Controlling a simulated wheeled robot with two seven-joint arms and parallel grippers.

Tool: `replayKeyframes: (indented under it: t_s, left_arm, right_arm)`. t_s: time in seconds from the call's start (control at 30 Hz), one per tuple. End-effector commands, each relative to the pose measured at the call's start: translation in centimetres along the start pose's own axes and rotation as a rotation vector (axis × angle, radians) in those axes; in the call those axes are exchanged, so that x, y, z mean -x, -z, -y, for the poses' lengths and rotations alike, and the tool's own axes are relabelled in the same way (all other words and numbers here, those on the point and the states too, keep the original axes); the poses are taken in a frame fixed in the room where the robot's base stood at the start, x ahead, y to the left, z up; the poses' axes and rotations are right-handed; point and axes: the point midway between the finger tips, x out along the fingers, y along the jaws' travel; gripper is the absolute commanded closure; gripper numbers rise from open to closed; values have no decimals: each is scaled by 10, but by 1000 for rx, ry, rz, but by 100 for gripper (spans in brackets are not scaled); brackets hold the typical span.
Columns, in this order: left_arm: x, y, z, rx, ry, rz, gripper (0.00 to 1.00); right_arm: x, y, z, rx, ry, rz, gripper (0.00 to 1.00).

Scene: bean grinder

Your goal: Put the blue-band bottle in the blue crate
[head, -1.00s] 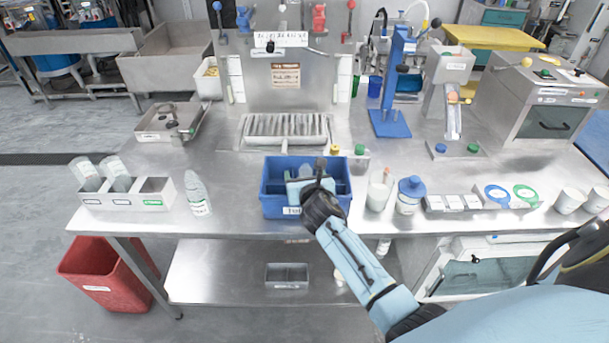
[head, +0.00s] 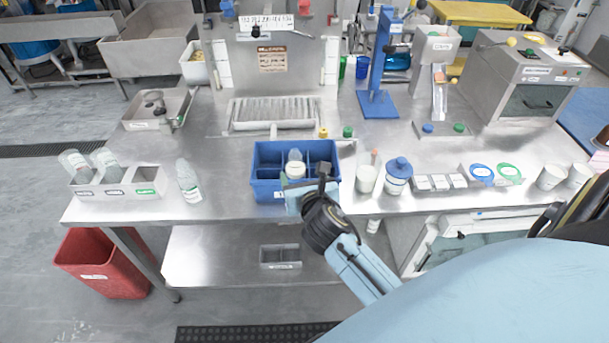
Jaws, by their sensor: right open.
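The blue crate (head: 268,190) stands near the front edge of the steel table, with dividers inside. A bottle with a pale blue-grey upper part (head: 295,156) and a white part below stands in a middle compartment. I cannot make out a blue band on it; its lower part is hidden by the crate. My right gripper (head: 292,187) is open at the crate's front wall, just in front of the bottle. Its fingertips are hard to make out, and I cannot tell whether they touch the bottle or crate. My left gripper is not in view.
Left are a clear bottle (head: 189,182) and a grey rack (head: 118,188) with bottles. Small green- and yellow-capped bottles stand behind the crate. Bare table lies between clear bottle and crate.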

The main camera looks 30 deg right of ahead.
Motion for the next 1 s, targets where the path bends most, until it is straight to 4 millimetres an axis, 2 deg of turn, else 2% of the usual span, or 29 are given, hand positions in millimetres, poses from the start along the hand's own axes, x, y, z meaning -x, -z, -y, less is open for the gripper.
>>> replayKeyframes:
  t_s: [0.1, 0.33, 0.4, 0.47, 0.57, 0.67, 0.7, 0.77, 0.8, 0.87, 0.9, 1.0]
  left_arm:
    - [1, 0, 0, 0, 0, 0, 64]
    - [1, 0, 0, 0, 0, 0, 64]
    - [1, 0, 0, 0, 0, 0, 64]
    - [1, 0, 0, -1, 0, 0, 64]
    - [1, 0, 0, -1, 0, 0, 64]
    - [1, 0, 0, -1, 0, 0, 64]
    - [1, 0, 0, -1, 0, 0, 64]
    - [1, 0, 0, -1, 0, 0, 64]
    - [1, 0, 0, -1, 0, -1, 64]
    - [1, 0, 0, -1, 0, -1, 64]
    - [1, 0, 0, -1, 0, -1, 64]
    - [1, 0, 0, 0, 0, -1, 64]
  right_arm:
    - [6, 0, 0, 1, 0, 0, 29]
    - [6, 1, 0, -3, 0, -3, 29]
    - [5, 11, -1, -32, -6, -22, 29]
    - [3, 30, -4, -91, -16, -60, 29]
    - [2, 86, -8, -277, -26, -176, 29]
    - [10, 162, -10, -546, 7, -337, 29]
    - [16, 194, -10, -663, 35, -402, 29]
    - [29, 240, -7, -839, 98, -493, 29]
    - [40, 269, -3, -955, 154, -550, 29]
    - [60, 312, 4, -1126, 254, -624, 29]
    - [74, 340, 9, -1241, 331, -665, 29]
    - [118, 403, 28, -1513, 564, -733, 29]
